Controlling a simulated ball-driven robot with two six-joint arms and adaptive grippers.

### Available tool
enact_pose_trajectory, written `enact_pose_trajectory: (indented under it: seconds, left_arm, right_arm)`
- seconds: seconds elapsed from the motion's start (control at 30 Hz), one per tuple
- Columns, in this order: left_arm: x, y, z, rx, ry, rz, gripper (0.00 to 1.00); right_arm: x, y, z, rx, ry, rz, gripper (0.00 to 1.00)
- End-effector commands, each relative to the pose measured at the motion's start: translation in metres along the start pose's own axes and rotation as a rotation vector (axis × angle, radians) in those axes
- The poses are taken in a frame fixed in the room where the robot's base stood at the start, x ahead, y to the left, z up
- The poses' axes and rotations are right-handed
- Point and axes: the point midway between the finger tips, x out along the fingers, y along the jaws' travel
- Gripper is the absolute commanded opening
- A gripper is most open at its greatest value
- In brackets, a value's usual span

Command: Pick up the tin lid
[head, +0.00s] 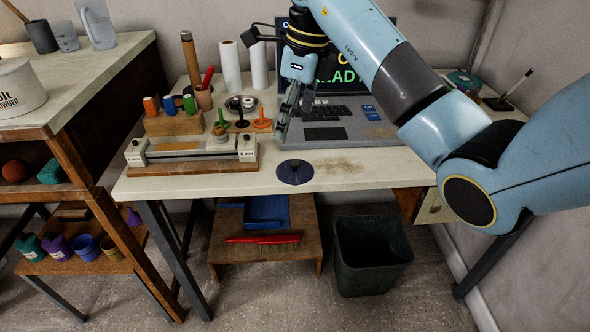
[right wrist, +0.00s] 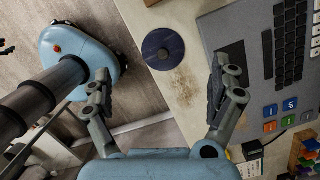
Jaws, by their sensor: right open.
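The tin lid (head: 295,171) is a flat, dark blue disc with a small knob in its middle. It lies on the desk (head: 350,178) near the front edge. It also shows whole in the right wrist view (right wrist: 158,58), beyond the fingertips and roughly between them. My right gripper (head: 292,120) is open and empty.
A laptop (head: 325,133) stands behind the lid. A wooden board with white end blocks (head: 190,155) is left of the lid, with spools and coloured items behind it. A dark bin (head: 372,255) stands below the front edge.

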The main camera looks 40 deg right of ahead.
Motion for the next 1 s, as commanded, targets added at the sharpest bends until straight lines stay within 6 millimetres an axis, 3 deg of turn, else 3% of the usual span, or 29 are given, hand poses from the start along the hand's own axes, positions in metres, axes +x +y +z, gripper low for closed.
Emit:
enact_pose_trajectory:
  seconds: [0.13, 0.3, 0.57, 0.8, 1.0]
  left_arm:
    - [0.005, 0.000, 0.002, 0.000, -0.003, 0.000, 0.40]
    - [0.011, 0.001, 0.004, 0.000, -0.005, 0.000, 0.40]
    - [0.013, 0.001, 0.004, 0.000, -0.006, 0.000, 0.40]
    - [0.018, 0.001, 0.005, 0.001, -0.007, 0.000, 0.40]
    - [0.018, 0.001, 0.005, 0.001, -0.007, 0.000, 0.40]
  right_arm:
    - [0.012, -0.005, -0.013, 0.012, 0.065, -0.010, 0.92]
    - [0.040, -0.005, -0.015, 0.012, 0.064, -0.009, 0.92]
    - [0.064, -0.004, -0.019, 0.012, 0.063, -0.010, 0.92]
    - [0.099, -0.004, -0.026, 0.011, 0.062, -0.010, 0.92]
    - [0.104, -0.004, -0.026, 0.010, 0.061, -0.011, 0.92]
